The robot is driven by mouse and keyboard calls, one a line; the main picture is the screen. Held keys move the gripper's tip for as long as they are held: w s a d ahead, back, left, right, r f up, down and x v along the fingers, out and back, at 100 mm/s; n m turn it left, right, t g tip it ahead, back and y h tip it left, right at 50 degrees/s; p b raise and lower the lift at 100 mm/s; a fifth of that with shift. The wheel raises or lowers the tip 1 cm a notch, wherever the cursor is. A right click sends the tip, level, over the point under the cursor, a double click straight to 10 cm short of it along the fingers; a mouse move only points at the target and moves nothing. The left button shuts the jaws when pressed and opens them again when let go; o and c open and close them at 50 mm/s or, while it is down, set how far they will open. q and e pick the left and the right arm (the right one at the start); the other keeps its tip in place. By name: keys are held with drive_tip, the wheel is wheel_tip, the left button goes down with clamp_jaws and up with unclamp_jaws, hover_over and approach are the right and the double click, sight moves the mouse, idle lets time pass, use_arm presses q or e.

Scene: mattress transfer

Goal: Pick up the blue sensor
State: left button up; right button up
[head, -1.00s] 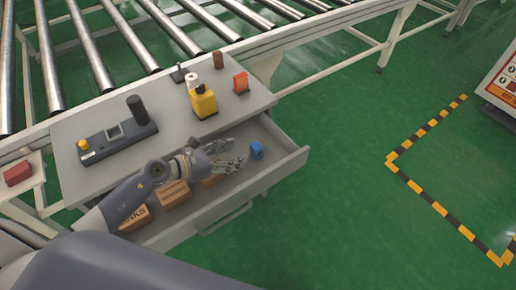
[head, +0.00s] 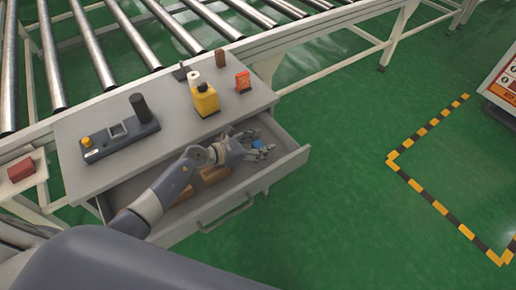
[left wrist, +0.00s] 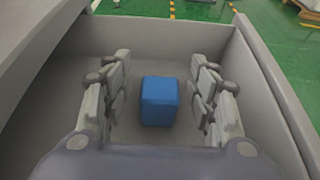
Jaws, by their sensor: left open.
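The blue sensor (left wrist: 159,101) is a small blue block standing on the floor of the open drawer (head: 285,160). In the left wrist view it sits between the two open fingers of my left gripper (left wrist: 160,108), with a gap on each side. In the head view the left gripper (head: 258,146) is inside the drawer at its right end, and its fingers partly cover the blue sensor (head: 257,144). My right gripper is not in view.
Brown boxes (head: 213,177) lie in the drawer left of the sensor. The drawer walls stand close around the gripper. The roller conveyor (head: 140,40) runs behind.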

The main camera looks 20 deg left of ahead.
use_arm(q)
drive_tip(key=c, duration=1.2)
